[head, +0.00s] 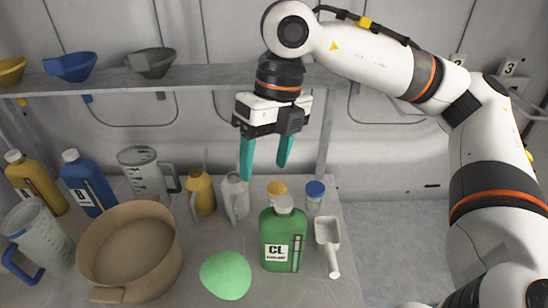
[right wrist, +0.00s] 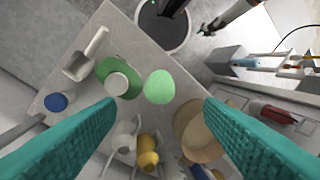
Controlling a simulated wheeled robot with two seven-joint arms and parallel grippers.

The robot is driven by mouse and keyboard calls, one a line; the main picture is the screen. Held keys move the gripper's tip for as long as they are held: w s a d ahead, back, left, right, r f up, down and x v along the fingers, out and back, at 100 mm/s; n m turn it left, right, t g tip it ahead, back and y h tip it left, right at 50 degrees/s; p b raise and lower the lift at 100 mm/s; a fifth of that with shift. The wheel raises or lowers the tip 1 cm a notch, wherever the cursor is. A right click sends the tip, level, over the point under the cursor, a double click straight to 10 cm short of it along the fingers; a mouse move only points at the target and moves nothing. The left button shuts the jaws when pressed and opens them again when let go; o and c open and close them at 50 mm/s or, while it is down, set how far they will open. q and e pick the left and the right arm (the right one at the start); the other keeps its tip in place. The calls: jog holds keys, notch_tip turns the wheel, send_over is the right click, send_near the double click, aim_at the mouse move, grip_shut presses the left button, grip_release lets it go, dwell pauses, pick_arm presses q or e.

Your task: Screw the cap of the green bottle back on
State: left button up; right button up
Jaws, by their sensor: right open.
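My right gripper (head: 266,167) has teal fingers and is open and empty. It hangs above the back of the bench, higher than the cap and slightly left of it.
A light green patch (head: 226,275) lies left of the bottle, a scoop (head: 328,240) right of it. Blue-capped (head: 315,195) and yellow-capped (head: 277,190) containers stand behind. Jugs, other bottles and a tan basin (head: 130,255) crowd the left. A shelf (head: 190,77) with funnels runs behind.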

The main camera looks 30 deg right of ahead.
aim_at(284, 202)
jog(key=d+f+h, duration=0.1)
jog(key=f, duration=0.3)
jog(key=d+f+p, duration=0.1)
jog(key=f, duration=0.3)
jog(key=d+f+h+p, duration=0.1)
jog(key=d+f, duration=0.1)
jog(key=f, duration=0.2)
jog(key=shift+w+d+h, duration=0.1)
jog(key=shift+w+h, duration=0.2)
jog(key=shift+c, duration=0.3)
jog(key=c, duration=0.9)
jog(key=shift+f+m+b, duration=0.3)
jog(key=shift+m+b, duration=0.15)
jog(key=shift+m, duration=0.45)
jog(key=shift+m+b, duration=0.35)
jog(key=shift+m, duration=0.25)
jog(key=shift+r+m+b, duration=0.1)
jog(key=shift+m+b, duration=0.25)
jog(key=shift+m, duration=0.65)
jog(key=shift+r, duration=0.15)
